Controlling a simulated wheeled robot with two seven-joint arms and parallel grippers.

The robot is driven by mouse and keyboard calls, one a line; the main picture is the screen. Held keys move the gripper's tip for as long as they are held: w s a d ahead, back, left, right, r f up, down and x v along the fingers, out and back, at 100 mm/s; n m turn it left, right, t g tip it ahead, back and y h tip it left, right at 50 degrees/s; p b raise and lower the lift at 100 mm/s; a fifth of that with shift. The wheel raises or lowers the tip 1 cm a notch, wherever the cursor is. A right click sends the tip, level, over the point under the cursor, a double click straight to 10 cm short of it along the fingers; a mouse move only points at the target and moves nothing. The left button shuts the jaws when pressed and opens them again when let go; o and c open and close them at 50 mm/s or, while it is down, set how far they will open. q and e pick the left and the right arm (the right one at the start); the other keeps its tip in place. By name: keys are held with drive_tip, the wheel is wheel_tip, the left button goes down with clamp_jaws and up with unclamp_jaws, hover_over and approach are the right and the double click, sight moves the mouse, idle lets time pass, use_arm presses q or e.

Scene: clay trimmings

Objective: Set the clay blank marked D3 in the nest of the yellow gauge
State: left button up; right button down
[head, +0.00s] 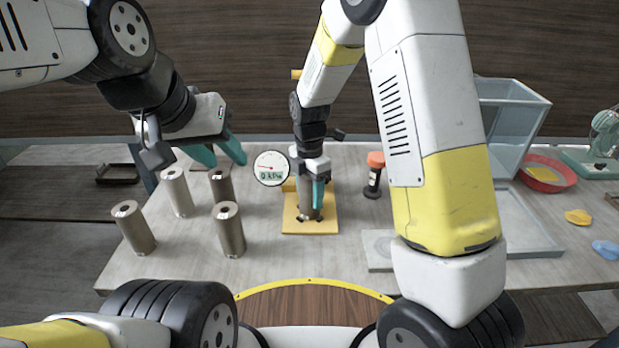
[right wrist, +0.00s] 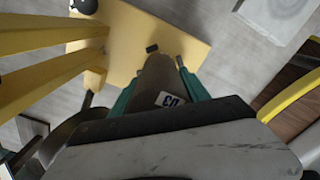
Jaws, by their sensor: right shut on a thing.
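The yellow gauge has a flat base plate (head: 290,226) and a round white dial (head: 271,168) at its left. The plate also shows in the right wrist view (right wrist: 190,46). My right gripper (head: 313,192) is shut on a clay blank (head: 305,200), held upright over the plate. My left gripper (head: 219,153) is open and empty, above the other blanks.
Several other grey-brown blanks (head: 229,232) stand on the table left of the gauge. An orange-capped dark bottle (head: 375,175) stands to its right. Further right are a clear box (head: 510,120), a grey tray (head: 530,245) and a red bowl (head: 546,175).

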drive_tip(key=shift+f, duration=0.15)
drive_tip(key=c, duration=0.5)
unclamp_jaws()
drive_tip(key=shift+r, duration=3.95)
